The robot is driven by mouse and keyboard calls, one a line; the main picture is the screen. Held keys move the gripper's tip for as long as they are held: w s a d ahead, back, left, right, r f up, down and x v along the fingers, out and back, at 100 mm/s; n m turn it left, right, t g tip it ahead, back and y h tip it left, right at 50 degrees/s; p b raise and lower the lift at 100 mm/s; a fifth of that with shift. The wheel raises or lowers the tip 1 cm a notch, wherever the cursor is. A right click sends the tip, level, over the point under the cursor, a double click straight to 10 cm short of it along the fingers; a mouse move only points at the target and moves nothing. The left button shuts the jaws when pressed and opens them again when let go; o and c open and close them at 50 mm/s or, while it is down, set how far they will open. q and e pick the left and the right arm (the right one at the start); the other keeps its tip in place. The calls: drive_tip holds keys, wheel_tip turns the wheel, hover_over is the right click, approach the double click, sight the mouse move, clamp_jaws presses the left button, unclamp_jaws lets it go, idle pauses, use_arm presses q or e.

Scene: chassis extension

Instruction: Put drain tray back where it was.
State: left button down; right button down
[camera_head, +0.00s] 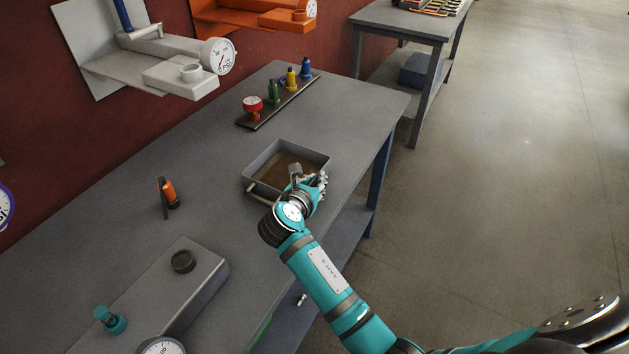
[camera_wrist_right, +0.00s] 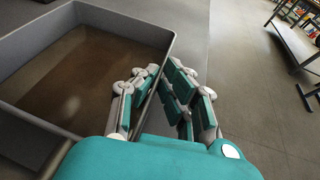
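The drain tray (camera_head: 318,159) is a shallow grey rectangular box with a brown inside. In the head view it is at the workbench's right edge, apparently resting on it, with a short grey tube on its near side. In the right wrist view the tray (camera_wrist_right: 140,24) fills the left half. My right gripper (camera_head: 309,182) is at its near right wall. In the right wrist view the fingers (camera_wrist_right: 162,68) straddle that wall, one side inside and one outside, closed in on it. Finger contact is partly hidden. My left gripper is not in view.
The grey workbench (camera_head: 215,145) also bears a rack (camera_head: 262,118) of coloured fittings behind the tray, an orange-black fitting (camera_head: 169,193) and a grey block (camera_head: 190,285) at left. A second table (camera_head: 400,22) stands back right.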

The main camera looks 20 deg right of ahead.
drive_tip(key=c, duration=1.9)
unclamp_jaws()
drive_tip(key=shift+f, duration=0.1)
drive_tip(key=shift+c, duration=0.2)
drive_tip(key=o, duration=0.5)
drive_tip(key=shift+c, duration=0.2)
drive_tip(key=p+v, duration=1)
drive_tip(key=v, duration=0.1)
drive_tip(key=shift+r+p, duration=0.35)
drive_tip(key=shift+s+a, duration=0.35)
drive_tip(key=shift+s, duration=0.05)
